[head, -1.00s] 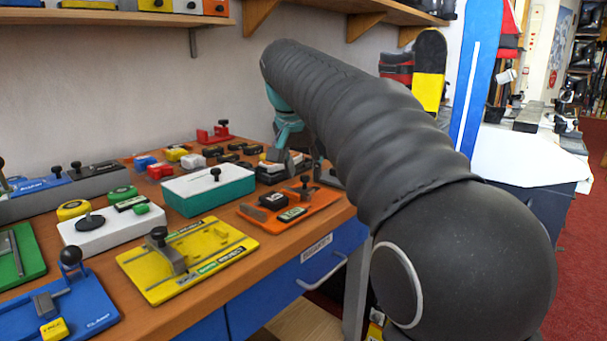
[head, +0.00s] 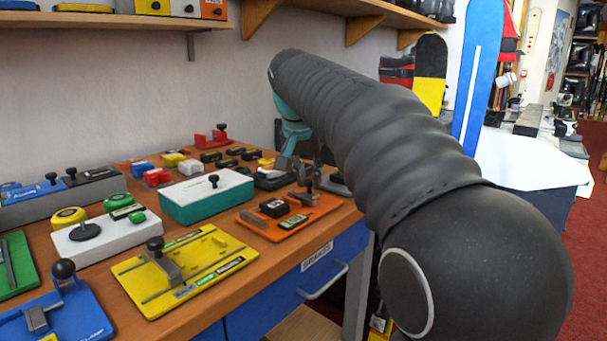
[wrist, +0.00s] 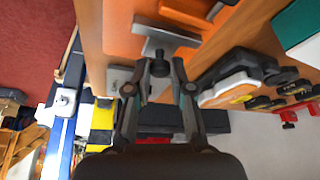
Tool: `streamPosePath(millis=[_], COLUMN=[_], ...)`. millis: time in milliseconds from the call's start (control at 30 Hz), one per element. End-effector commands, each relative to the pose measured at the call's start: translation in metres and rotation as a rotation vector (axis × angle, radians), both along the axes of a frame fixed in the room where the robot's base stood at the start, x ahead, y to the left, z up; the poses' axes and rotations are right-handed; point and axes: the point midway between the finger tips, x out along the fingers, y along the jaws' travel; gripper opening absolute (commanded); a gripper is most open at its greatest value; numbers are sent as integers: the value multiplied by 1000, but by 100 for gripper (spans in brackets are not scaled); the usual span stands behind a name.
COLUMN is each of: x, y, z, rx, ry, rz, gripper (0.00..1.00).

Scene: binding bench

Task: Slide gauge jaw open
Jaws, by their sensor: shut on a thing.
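An orange board (head: 262,219) lies near the right front of the bench. It carries a grey slide jaw (head: 299,200) topped by a black knob. In the wrist view the grey jaw (wrist: 168,34) is a flat bar across the orange board, with the black knob (wrist: 158,67) below it. My gripper (wrist: 160,70) is shut on this knob, one finger on each side. In the head view my gripper (head: 303,168) is partly hidden by my dark arm. The fine contact is too small to tell there.
A teal box (head: 207,201) with a white lid stands left of the orange board. A yellow board (head: 215,262) with its own knobbed slide lies in front. Small black and white items crowd behind. A blue drawer (head: 275,301) is below the bench edge.

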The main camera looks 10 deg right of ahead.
Motion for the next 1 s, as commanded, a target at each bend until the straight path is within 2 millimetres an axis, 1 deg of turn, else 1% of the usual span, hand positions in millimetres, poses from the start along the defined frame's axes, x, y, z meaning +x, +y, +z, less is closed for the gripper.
streamPosePath(millis=[33,233,267,300,333,633,733,867,1000], x=[-1,0,0,0,0,0,-1,-6,-14], y=[-3,-3,-3,-3,-3,-4,-2,2,8], z=[1,0,0,0,0,0,4,19,45], rx=[-3,-3,-3,-3,-3,-2,-3,-2,-2], ry=[-2,-2,-2,-2,-2,-1,-2,-3,-4], rz=[-1,-3,-3,-3,-3,-4,-3,-2,-1], gripper=[0,0,29,39,47,47,47,47,47])
